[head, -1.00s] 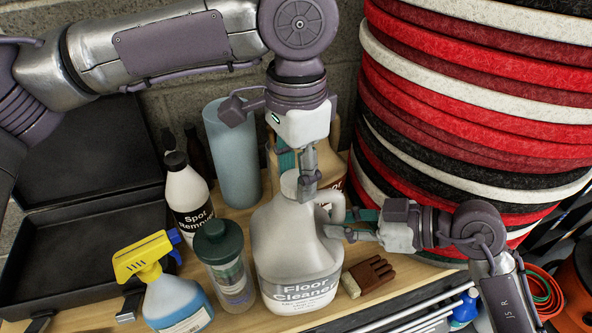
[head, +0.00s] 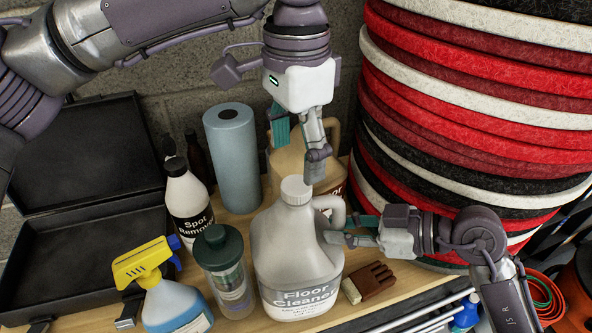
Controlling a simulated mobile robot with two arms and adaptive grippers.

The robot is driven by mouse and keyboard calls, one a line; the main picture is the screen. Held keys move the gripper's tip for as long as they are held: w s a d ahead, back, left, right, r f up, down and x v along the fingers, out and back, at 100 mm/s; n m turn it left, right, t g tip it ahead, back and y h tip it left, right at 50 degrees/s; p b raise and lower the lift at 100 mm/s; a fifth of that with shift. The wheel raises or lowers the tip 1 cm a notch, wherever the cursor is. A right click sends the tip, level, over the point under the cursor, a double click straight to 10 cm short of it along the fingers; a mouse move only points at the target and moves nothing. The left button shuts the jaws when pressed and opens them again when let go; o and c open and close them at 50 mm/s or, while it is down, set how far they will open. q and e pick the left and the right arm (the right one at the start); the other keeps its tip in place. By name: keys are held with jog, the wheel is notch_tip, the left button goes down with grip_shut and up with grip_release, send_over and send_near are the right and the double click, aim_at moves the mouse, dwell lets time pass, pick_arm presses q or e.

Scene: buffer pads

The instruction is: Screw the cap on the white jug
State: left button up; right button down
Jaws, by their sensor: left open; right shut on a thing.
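The white jug (head: 292,250), labelled "Floor Cleaner", stands upright on the wooden surface. The white cap (head: 296,190) sits on the jug's neck and looks level; how tight it is cannot be told. My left gripper (head: 298,160) is open and empty, pointing down just above the cap and apart from it. My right gripper (head: 345,234) is shut on the jug's handle from the right side.
A tan jug (head: 288,163) stands close behind. A blue roll (head: 233,160), a Spot Remover bottle (head: 188,200), a green-lidded bottle (head: 224,270) and a yellow spray bottle (head: 165,290) crowd the left. A brush (head: 370,281) lies right. Stacked pads (head: 470,130) rise behind it.

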pick_arm(q)
notch_tip(320, 180, up, 7)
jog(key=shift+f, duration=0.1)
pick_arm(e)
jog(key=c, duration=0.9)
grip_release()
jog(key=shift+d, duration=0.15)
jog(key=v, duration=1.1)
jog(key=shift+s+d+r, duration=0.15)
jog(key=shift+d, duration=0.2)
